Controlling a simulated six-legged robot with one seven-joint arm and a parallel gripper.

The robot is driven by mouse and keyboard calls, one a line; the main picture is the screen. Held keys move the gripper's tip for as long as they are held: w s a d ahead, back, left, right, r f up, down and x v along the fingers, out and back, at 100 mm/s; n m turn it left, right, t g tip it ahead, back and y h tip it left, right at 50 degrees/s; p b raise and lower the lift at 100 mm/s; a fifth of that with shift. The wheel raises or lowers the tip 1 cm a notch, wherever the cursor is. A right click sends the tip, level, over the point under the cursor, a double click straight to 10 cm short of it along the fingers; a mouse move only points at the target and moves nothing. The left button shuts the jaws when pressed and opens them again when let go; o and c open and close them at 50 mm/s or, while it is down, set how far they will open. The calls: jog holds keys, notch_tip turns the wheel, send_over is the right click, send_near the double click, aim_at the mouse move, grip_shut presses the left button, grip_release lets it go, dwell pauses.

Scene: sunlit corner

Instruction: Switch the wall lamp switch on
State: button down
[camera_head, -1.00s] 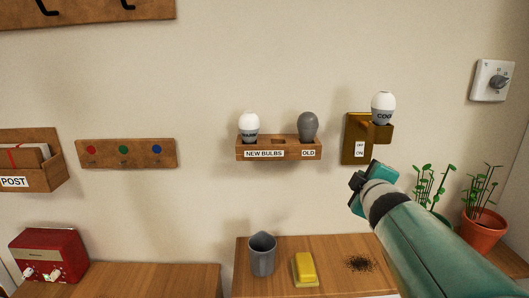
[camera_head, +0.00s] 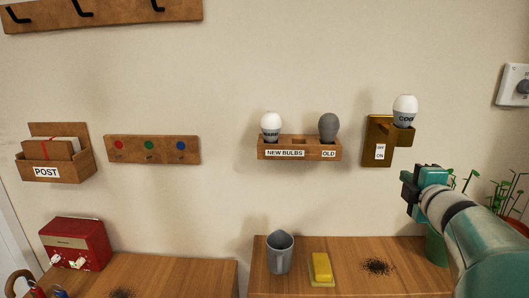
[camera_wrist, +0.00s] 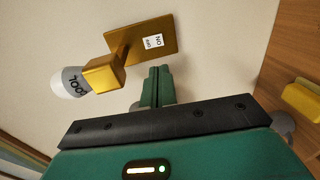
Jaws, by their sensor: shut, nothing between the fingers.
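The wall lamp has a brass back plate (camera_head: 371,155) and a bracket that holds a white and grey bulb (camera_head: 404,110) marked "COOL". The small white switch (camera_head: 380,152) with OFF and ON lettering is on the plate's lower part; its position cannot be told. The wrist view shows the switch (camera_wrist: 153,41), plate (camera_wrist: 140,34) and bulb (camera_wrist: 70,82) tilted. My gripper (camera_head: 406,188) is below and right of the switch, apart from it. Its fingers (camera_wrist: 157,86) are together and empty, pointing toward the wall.
A bulb rack (camera_head: 299,154) with a white bulb and a grey bulb is left of the lamp. Below are a grey jug (camera_head: 280,255), a yellow block (camera_head: 321,268) and dark crumbs (camera_head: 377,267) on a wooden surface. Potted plants (camera_head: 509,205) stand behind my arm.

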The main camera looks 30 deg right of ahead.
aim_at(380, 158)
jog(key=shift+w, duration=0.1)
jog(key=x, duration=1.4)
jog(key=shift+w+f, duration=0.1)
jog(key=shift+f, duration=0.1)
